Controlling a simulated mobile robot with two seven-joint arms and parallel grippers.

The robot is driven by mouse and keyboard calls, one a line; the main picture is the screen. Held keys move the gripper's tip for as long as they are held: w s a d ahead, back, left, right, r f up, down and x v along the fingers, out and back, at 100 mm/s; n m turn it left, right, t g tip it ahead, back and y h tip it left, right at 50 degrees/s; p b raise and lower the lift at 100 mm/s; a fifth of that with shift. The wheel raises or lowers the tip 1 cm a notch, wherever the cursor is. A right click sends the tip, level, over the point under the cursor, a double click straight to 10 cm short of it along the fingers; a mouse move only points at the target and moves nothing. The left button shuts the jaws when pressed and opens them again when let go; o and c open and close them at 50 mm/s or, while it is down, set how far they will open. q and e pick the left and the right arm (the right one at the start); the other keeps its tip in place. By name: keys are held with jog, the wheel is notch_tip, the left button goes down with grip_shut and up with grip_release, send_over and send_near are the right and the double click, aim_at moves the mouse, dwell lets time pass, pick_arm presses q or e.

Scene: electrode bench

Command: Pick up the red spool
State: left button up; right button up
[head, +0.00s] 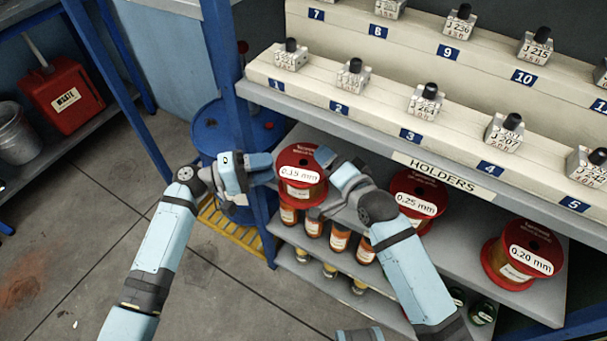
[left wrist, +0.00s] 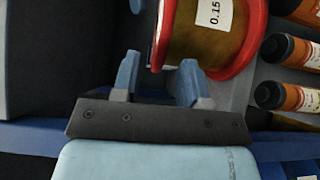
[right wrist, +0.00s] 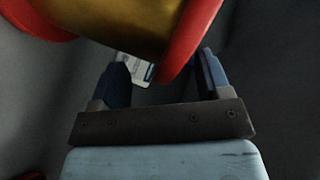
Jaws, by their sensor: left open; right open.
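Three red-flanged spools are in the head view. The one labelled 0.15 mm (head: 301,176) is at the left end of the shelf, between my two grippers. My left gripper (head: 270,167) is open at the left side of the 0.15 spool. In the left wrist view, one red flange of this spool (left wrist: 205,30) reaches between the fingertips (left wrist: 159,68). My right gripper (head: 324,164) is open at its right side. In the right wrist view, a flange (right wrist: 187,42) reaches between the fingertips (right wrist: 163,65). Actual contact is unclear.
The holder shelf (head: 440,158) overhangs just above the spools, with several numbered holders on it. A blue rack post (head: 222,60) and blue drum (head: 215,130) are close to my left gripper. Open floor lies left.

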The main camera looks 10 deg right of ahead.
jog(key=shift+w+a+f, duration=0.1)
jog(key=shift+w+a, duration=0.1)
jog(key=shift+w, duration=0.35)
pick_arm(q)
jog(key=shift+d, duration=0.6)
